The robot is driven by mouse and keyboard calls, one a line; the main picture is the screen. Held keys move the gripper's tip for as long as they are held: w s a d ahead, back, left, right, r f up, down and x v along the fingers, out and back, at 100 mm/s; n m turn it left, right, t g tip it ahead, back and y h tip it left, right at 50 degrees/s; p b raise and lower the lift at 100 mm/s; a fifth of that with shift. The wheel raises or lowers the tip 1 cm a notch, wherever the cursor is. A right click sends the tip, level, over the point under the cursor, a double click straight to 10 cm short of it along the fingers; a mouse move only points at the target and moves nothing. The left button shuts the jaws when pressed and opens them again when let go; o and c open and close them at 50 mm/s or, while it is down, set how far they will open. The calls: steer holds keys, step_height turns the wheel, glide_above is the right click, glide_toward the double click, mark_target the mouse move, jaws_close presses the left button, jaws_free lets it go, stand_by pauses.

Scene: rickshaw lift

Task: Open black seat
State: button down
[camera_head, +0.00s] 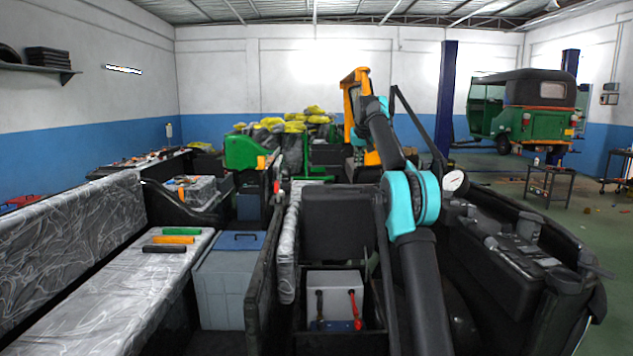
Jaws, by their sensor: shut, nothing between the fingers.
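A black padded panel (337,225), which looks like the black seat, stands roughly upright at the back of an open compartment in the middle of the head view. Inside the compartment is a light grey box (334,283), with a red-handled tool (355,308) and a dark-handled one (320,306) in front of it. My black and cyan arm rises just right of the compartment and bends away at the top.
A grey bench (110,290) with green, orange and black rods lies left. A grey box with a blue lid (225,285) stands beside it. A dark vehicle body (530,255) fills the right side.

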glide_toward(354, 183)
steer(key=shift+m, duration=0.3)
steer(key=x, duration=0.5)
steer(key=shift+w+a, duration=0.1)
steer(key=shift+w, duration=0.25)
steer(key=shift+s, duration=0.4)
steer(key=shift+s+f, duration=0.25)
steer(key=shift+s, duration=0.5)
steer(key=shift+s+f, duration=0.25)
steer(key=shift+s, duration=0.55)
steer(key=s+f, duration=0.1)
steer(key=s, duration=0.1)
steer(key=s+f, duration=0.1)
steer(key=s, duration=0.1)
steer(key=s+f, duration=0.2)
steer(key=s, duration=0.1)
steer(key=shift+s, duration=0.15)
steer(key=shift+r, duration=0.15)
